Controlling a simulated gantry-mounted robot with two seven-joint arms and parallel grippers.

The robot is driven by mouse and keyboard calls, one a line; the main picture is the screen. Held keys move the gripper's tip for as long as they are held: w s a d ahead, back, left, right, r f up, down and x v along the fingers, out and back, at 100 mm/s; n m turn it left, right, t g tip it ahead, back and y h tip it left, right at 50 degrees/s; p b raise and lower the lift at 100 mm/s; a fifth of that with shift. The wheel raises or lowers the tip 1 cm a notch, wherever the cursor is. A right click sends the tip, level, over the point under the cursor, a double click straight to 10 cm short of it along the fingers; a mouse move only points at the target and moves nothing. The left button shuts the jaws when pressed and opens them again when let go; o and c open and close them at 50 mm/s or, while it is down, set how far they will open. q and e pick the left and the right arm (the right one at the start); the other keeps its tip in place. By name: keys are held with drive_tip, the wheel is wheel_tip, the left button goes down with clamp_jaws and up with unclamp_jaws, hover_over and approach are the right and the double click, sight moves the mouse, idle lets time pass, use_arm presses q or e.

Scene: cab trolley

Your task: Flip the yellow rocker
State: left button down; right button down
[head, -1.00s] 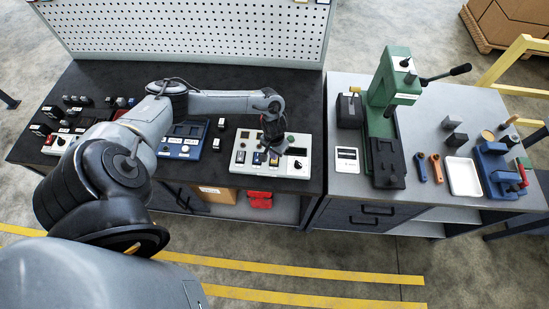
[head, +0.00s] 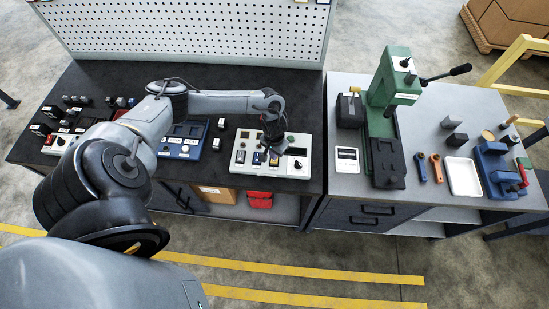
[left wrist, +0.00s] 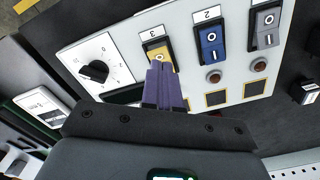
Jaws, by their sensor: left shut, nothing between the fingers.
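The yellow rocker (left wrist: 160,55) sits in a dark frame under the label 3 on a pale control panel (left wrist: 126,62). Its upper end shows in the left wrist view; the fingertips cover its lower end. My left gripper (left wrist: 162,69) is shut and empty, its purple fingers over the rocker's near end. I cannot tell whether they touch it. In the head view the left gripper (head: 271,147) is low over the panel, and the rocker is hard to make out there. My right gripper is not in view.
Beside the yellow rocker are a blue rocker (left wrist: 210,42), a grey rocker (left wrist: 267,27) and a black dial (left wrist: 95,71). A blue device (head: 184,139) stands left of the panel. A green press (head: 385,115) stands on the right bench.

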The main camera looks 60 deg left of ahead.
use_arm(q)
drive_tip(key=shift+f, duration=0.55)
drive_tip(key=shift+f+b, duration=0.6)
drive_tip(key=shift+f, duration=0.2)
drive_tip(key=shift+r, duration=0.15)
wheel_tip(320, 180, up, 3)
drive_tip(key=p, duration=0.4)
wheel_tip(320, 180, up, 4)
drive_tip(key=p, duration=0.5)
idle(0.3)
idle(0.3)
